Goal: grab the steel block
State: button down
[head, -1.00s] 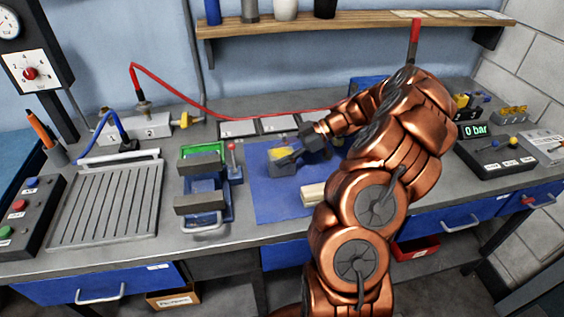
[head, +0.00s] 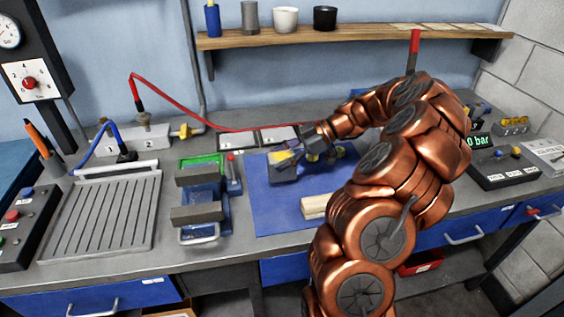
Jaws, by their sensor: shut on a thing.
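The steel block (head: 284,174) is a small grey block with yellow showing at its top. It is at the upper left part of the blue mat (head: 262,207). My gripper (head: 291,158) reaches it from the right and is shut on it. The gripper's dark fingers cover part of the block's top and right side. Whether the block's underside touches the mat is too small to tell.
A pale wooden block (head: 314,207) lies on the mat nearer the front. A blue vise (head: 204,203) with grey jaws stands left of the mat, with a red-knobbed lever (head: 231,163) beside it. A ribbed tray (head: 100,215) lies further left.

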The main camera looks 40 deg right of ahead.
jog(key=s+a+r+b, duration=0.1)
jog(key=s+a+b, duration=0.4)
jog(key=s+a, duration=0.3)
jog(key=s, duration=0.4)
jog(key=shift+s+a+r, duration=0.15)
jog(key=shift+s+r, duration=0.1)
jog(key=shift+s, duration=0.1)
